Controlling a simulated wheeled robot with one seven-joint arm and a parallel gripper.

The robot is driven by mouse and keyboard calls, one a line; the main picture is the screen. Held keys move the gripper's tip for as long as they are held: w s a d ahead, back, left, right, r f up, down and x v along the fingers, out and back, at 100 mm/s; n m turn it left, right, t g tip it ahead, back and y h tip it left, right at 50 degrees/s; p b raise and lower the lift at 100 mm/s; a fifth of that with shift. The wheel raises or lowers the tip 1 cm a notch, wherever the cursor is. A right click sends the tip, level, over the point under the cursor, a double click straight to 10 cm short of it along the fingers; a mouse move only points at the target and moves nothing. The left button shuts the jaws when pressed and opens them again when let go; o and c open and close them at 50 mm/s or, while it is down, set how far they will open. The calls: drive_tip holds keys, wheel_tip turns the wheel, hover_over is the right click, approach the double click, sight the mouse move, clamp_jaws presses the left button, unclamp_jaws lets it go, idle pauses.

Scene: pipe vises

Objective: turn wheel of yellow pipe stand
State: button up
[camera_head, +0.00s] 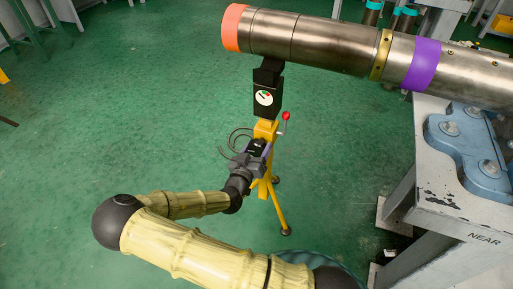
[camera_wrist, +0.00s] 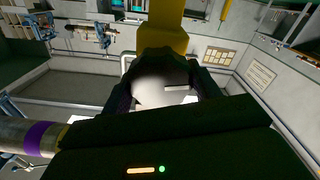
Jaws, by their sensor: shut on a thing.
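The yellow pipe stand (camera_head: 277,205) stands upright on tripod legs, left of the bench and under the free end of the pipe. Its black head carries a round gauge (camera_head: 264,98), and a lever with a red knob (camera_head: 286,116) sticks out at its right. Thin dark curved rims of the wheel (camera_head: 237,137) show at the left of the post. My gripper (camera_head: 250,150) is at the post, shut on the wheel; the exact contact is partly hidden. In the wrist view, my gripper (camera_wrist: 162,92) closes around a dark part below the yellow post (camera_wrist: 166,20).
A large metal pipe (camera_head: 330,42) with an orange end, a brass ring and a purple band (camera_head: 422,64) runs over the stand to the right. A grey bench (camera_head: 440,215) with a blue vise base (camera_head: 468,150) is at right.

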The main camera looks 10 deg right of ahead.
drive_tip(key=m, duration=0.3)
drive_tip(key=shift+s+d+f+m, duration=0.1)
drive_tip(key=shift+s+f+m, duration=0.05)
drive_tip(key=shift+m, duration=2.15)
drive_tip(key=shift+f, duration=0.1)
drive_tip(key=o, duration=1)
drive_tip(key=shift+p, duration=0.3)
drive_tip(key=p+v, duration=0.4)
drive_tip(key=v, duration=1.3)
drive_tip(key=shift+a, duration=0.25)
